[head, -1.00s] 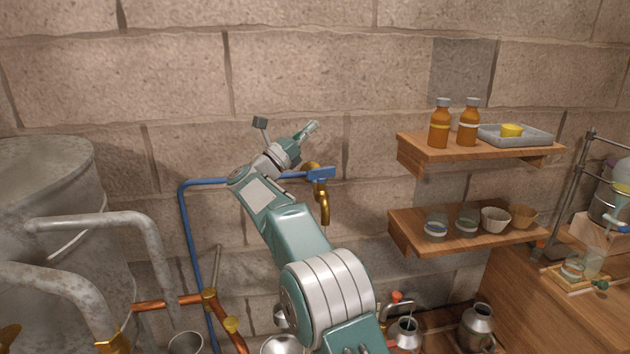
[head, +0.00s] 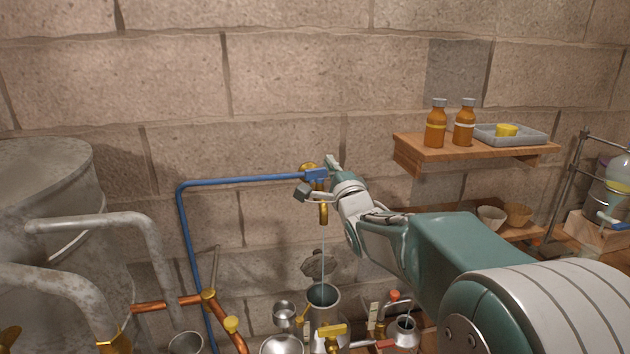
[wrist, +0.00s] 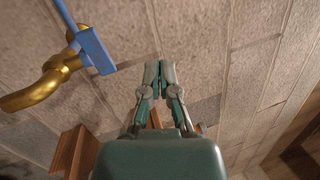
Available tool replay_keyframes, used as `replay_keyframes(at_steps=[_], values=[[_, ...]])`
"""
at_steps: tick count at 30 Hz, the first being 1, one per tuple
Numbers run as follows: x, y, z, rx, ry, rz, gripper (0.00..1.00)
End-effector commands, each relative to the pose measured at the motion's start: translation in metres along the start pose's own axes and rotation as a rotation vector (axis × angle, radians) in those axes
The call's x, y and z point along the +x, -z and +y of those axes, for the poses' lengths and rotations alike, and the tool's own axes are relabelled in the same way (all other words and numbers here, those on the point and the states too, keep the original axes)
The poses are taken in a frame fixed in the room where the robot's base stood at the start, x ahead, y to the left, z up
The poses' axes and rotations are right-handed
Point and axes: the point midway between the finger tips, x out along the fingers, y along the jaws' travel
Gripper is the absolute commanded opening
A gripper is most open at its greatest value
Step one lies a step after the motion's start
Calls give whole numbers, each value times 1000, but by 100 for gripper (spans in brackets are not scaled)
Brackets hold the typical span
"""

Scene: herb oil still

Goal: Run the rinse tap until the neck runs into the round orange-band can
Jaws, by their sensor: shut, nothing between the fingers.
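The rinse tap has a brass spout (head: 323,213) and a blue lever (head: 317,175) at the end of a blue pipe on the wall. A thin stream of water (head: 322,260) falls from the spout into an open metal vessel (head: 325,318) below. I cannot make out an orange band on that vessel. My gripper (head: 332,160) is shut and empty, just right of the lever. In the wrist view the shut fingers (wrist: 159,72) point at the wall, with the blue lever (wrist: 96,50) and brass spout (wrist: 42,88) to their left, apart from them.
A large grey still (head: 45,200) with pipes stands at left. A wooden shelf (head: 480,150) at right holds amber bottles and a grey tray (head: 512,134). My arm partly hides a lower shelf. Small metal vessels and brass valves (head: 331,331) crowd below the tap.

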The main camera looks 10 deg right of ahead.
Motion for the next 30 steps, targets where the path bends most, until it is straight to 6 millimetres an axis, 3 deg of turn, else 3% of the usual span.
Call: replay_keyframes(at_steps=[3,6,11,17,30], values=[[-40,6,24,-69,-144,-16,0],[-63,9,40,-108,-227,-25,0],[-75,10,50,-131,-277,-31,0],[-52,9,58,-132,-277,-34,0],[26,8,80,-131,-275,-33,0]])
